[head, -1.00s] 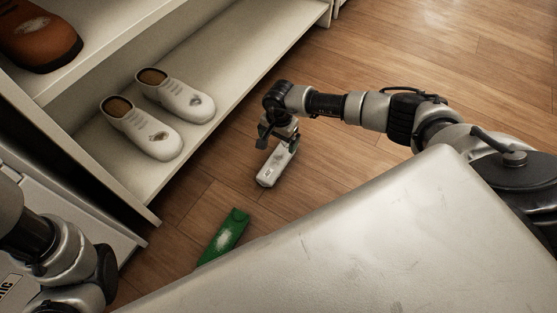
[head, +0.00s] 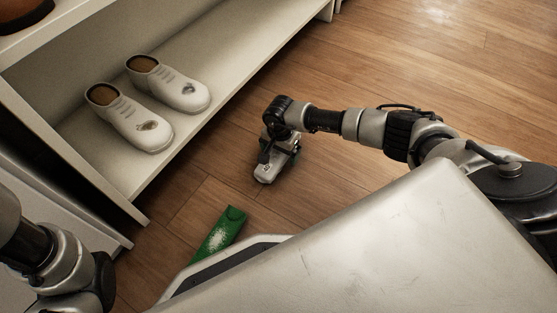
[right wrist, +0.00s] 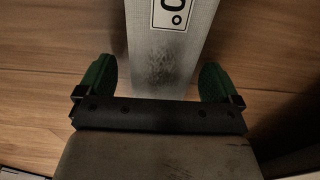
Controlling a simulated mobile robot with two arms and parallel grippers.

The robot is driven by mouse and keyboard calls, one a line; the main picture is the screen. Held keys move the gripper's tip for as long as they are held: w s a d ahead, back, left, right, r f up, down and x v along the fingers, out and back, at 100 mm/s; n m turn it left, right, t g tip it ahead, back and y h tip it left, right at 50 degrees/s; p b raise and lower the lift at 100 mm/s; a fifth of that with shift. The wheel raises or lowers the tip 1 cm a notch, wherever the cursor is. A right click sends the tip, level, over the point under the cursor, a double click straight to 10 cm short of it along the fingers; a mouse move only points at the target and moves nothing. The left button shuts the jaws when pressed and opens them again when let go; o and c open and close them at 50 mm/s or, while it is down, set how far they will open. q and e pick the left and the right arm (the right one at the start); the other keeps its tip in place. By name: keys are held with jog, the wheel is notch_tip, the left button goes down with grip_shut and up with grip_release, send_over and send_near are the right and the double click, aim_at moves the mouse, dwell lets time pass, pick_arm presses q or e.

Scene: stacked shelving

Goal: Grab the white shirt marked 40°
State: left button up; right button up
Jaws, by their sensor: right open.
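The white shirt (head: 264,178) looks like a narrow folded white block at the right gripper, low by the wood floor. In the right wrist view the white shirt (right wrist: 170,55) has a label whose visible part reads "0°"; the rest is cut off. My right gripper (head: 272,153) reaches down over it. In the right wrist view the green fingertips of my right gripper (right wrist: 158,80) are open, one on each side of the shirt, with gaps showing. My left arm shows at the left edge, but its gripper is out of view.
A green folded item (head: 221,232) lies on the floor nearer to me. A pair of white shoes (head: 145,125) stands on the low white shelf (head: 160,178) at left. The wood floor (head: 430,80) behind the right arm is clear.

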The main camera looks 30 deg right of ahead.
jog(key=shift+f, duration=0.2)
jog(key=c, duration=1)
